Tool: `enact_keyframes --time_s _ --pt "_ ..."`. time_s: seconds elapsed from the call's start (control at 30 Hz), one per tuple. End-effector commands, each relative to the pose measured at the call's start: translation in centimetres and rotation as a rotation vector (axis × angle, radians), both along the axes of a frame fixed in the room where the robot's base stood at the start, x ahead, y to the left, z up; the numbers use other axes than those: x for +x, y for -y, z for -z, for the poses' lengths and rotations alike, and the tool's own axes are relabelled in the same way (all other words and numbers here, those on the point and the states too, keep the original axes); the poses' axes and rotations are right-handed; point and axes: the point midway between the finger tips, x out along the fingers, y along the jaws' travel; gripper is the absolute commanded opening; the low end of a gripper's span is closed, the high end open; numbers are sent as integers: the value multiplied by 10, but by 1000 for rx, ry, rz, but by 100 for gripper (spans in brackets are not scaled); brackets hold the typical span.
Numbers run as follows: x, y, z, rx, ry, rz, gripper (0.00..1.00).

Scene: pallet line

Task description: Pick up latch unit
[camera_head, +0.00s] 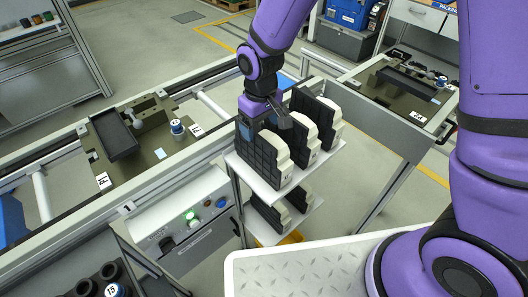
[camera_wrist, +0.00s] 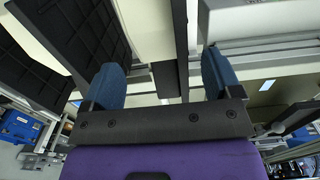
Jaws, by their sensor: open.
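Latch units with white bodies and black ribbed plates stand upright in a row on the upper shelf of a small rack. The front unit (camera_head: 272,160), a middle unit (camera_head: 303,138) and a back unit (camera_head: 328,118) show in the head view. My gripper (camera_head: 266,125) is at the top of the front units, open, with its fingers pointing down; it partly hides them. In the wrist view, my gripper (camera_wrist: 161,82) shows two blue fingers spread apart. A cream body and a dark plate (camera_wrist: 180,40) show close beyond the gap; I cannot tell whether the fingers touch them.
The rack's upper white shelf (camera_head: 240,172) has a lower shelf with more units (camera_head: 268,216). A workstation (camera_head: 150,135) with a black tray stands left, above a control panel (camera_head: 190,215) with a green light. Another workstation (camera_head: 400,85) stands back right.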

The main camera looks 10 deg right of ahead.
Motion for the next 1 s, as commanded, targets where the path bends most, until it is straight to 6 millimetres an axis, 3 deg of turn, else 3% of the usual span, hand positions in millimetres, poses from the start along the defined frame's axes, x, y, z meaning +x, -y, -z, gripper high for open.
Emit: enact_keyframes --time_s 0.17,0.5,0.83,1.0 --pt "-1 0 11 -1 -2 0 84" --pt "-5 3 52 -1 -1 0 84" --pt "-5 3 57 0 0 0 84" --pt "-5 3 57 0 0 0 45"
